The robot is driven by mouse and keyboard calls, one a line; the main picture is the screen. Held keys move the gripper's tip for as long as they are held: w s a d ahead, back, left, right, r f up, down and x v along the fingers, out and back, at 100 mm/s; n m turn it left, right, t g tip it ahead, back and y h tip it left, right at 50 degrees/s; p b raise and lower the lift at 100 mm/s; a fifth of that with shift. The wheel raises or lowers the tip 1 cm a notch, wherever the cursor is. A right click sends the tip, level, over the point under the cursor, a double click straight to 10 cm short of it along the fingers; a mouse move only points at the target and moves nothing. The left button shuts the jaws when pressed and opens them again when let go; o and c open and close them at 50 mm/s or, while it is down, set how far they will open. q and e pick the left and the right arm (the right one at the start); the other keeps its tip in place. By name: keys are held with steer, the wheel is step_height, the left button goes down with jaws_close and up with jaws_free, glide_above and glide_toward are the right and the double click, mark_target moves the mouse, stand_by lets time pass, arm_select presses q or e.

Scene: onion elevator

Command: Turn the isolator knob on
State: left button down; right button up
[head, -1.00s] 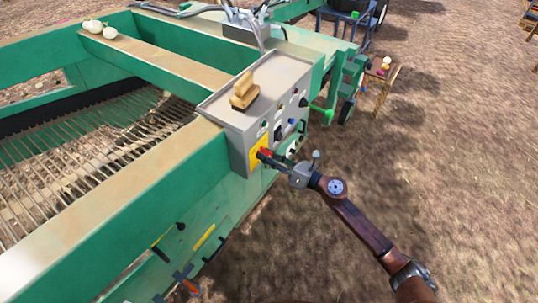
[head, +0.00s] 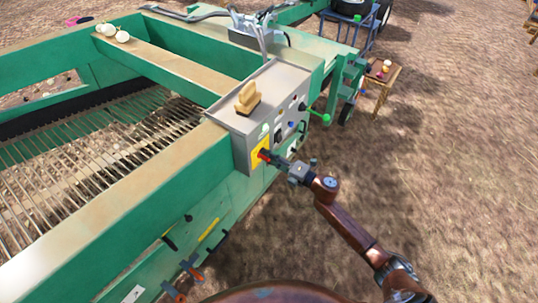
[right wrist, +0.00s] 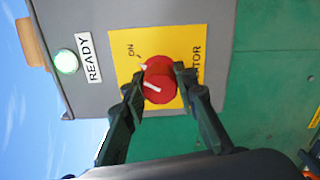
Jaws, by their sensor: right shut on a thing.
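The isolator knob (right wrist: 159,80) is red with a white pointer mark and sits on a yellow plate (right wrist: 124,70) on the grey control box. In the right wrist view the white mark lies slanted, and the "ON" label is at the plate's upper left. My right gripper (right wrist: 157,88) has a finger on each side of the knob and is shut on it. In the head view the knob (head: 264,155) shows at the box's lower left, with the right gripper (head: 272,158) at it. My left gripper is not in view.
A green lamp (right wrist: 66,61) beside a "READY" label is lit on the box. A wooden-handled brush (head: 247,98) lies on top of the control box (head: 280,85). A green lever (head: 318,115) sticks out to the right. The green machine frame (head: 120,230) runs along the left; open soil lies right.

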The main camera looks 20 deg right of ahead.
steer(key=shift+d+r+m+p, duration=0.15)
steer(key=shift+m+p, duration=0.55)
steer(key=shift+m, duration=0.5)
steer(key=o, duration=1.2)
steer(key=shift+c, duration=0.2)
steer(key=v, duration=1.1)
steer(key=shift+s+d, duration=0.25)
steer(key=shift+s, duration=0.1)
steer(key=shift+f, duration=0.25)
